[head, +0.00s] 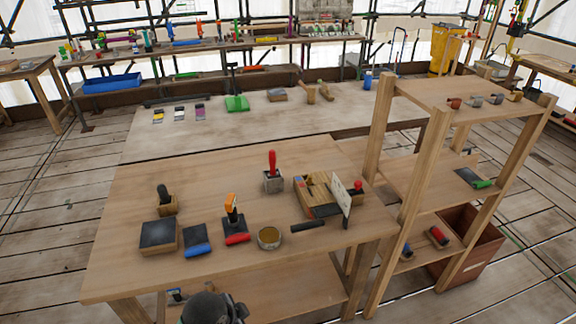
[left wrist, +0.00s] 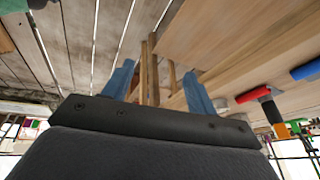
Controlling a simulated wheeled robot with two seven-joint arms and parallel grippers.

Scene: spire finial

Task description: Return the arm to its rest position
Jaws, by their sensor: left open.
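My left gripper (left wrist: 160,85) shows in the left wrist view with its two blue fingers spread apart and nothing between them. It points toward the wooden workbench, whose tilted top and legs fill the middle and right of that view. In the head view a dark rounded part of my own arm shows at the bottom edge, in front of the workbench (head: 115,270); the fingers are not visible there. My right gripper is in neither view.
The workbench holds a red-handled tool (head: 272,170), a wooden toolbox (head: 318,195), a round tin (head: 269,238) and blue (head: 198,250) and red (head: 238,239) handled tools. A wooden shelf unit (head: 440,130) stands close on the right. Open plank floor lies left.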

